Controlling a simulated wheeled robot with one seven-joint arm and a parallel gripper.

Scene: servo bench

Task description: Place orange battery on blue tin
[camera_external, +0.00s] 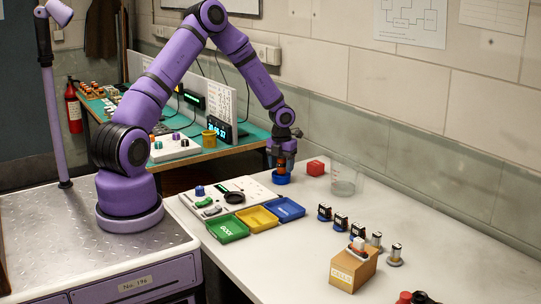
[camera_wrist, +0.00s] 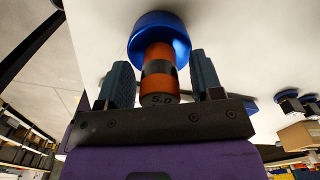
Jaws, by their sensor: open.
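The blue tin (camera_external: 281,179) stands on the white table below my gripper (camera_external: 282,163); it also shows at the top of the wrist view (camera_wrist: 150,22). The orange battery (camera_wrist: 158,56), with a dark band and a dark end marked 5.0, stands upright on the blue tin; only a bit of it shows in the external view (camera_external: 281,170). How far it sits inside the tin's rim is hidden. My gripper is open, with one finger on each side of the battery. A gap shows between each finger and the battery in the wrist view.
A white panel with green (camera_external: 228,230), yellow (camera_external: 257,219) and blue (camera_external: 286,209) trays lies in front. Small servos and a cardboard box (camera_external: 352,266) stand nearer the front right.

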